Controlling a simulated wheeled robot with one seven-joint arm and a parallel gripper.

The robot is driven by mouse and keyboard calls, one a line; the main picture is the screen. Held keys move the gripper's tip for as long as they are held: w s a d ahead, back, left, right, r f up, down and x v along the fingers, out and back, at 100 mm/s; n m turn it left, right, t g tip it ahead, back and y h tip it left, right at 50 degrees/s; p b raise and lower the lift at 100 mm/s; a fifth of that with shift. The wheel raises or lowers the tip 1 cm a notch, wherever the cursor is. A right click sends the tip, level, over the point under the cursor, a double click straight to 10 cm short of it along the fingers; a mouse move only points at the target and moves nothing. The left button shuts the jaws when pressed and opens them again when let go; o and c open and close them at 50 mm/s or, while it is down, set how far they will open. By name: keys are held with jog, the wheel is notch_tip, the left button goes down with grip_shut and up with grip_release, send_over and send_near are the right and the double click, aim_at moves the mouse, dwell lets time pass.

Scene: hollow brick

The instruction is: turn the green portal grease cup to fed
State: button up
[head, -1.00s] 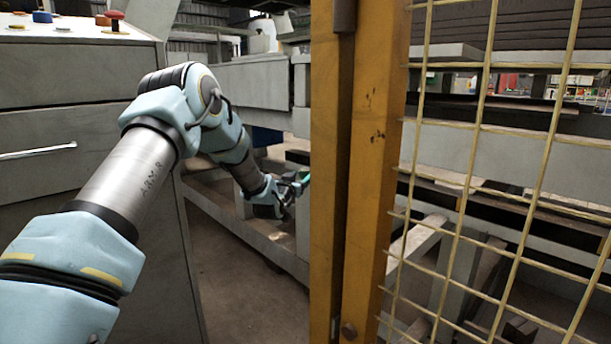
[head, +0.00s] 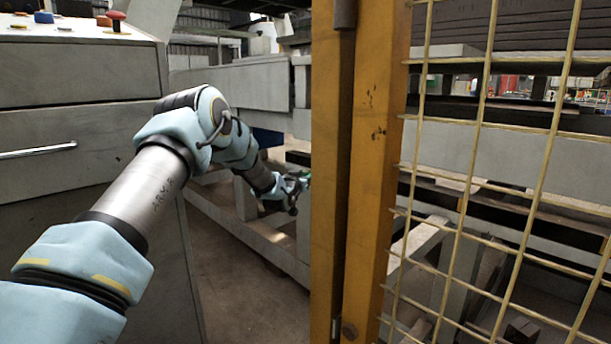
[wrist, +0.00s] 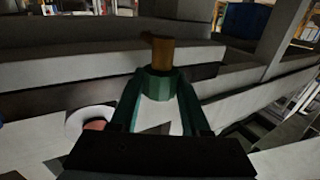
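The green portal grease cup (wrist: 160,84) shows in the middle of the wrist view as a faceted green collar with a brass-brown cylinder standing beyond it. My gripper (wrist: 160,92) has two dark green fingers that reach forward to either side of this collar. Their tips appear to touch it, with no clear gap. In the head view my gripper (head: 294,188) is small, beside the grey machine frame and close to the left of the yellow post. A bit of green shows at its tip; the cup cannot be made out there, and no position marking is readable.
The yellow post (head: 352,170) and the mesh guard (head: 490,190) stand right of my arm. A grey drawer cabinet (head: 80,150) is close on the left. A grey frame beam (head: 250,225) runs below my gripper. A pale round disc (wrist: 90,121) sits left in the wrist view.

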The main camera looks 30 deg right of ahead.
grip_shut()
jog(key=shift+w+a+m+g+h, duration=0.1)
jog(key=shift+a+m+g+h, duration=0.05)
jog(key=shift+m+g+h, duration=0.95)
jog(key=m+g+h+p, duration=0.1)
jog(key=m+g, duration=0.1)
jog(key=g, duration=0.1)
jog(key=shift+r, duration=0.1)
jog(key=m+g+h+p, duration=0.1)
jog(key=g, duration=0.2)
jog(key=shift+m, duration=0.4)
jog(key=m+g, duration=0.1)
jog(key=g, duration=0.1)
jog(key=shift+f+m+g, duration=0.25)
jog(key=shift+m+g, duration=0.15)
jog(key=shift+m+g+b, duration=0.5)
jog(key=shift+g+b, duration=0.15)
jog(key=shift+g, duration=0.15)
jog(key=shift+r+m+g, duration=0.2)
jog(key=shift+m+g, duration=0.2)
jog(key=shift+g, duration=0.2)
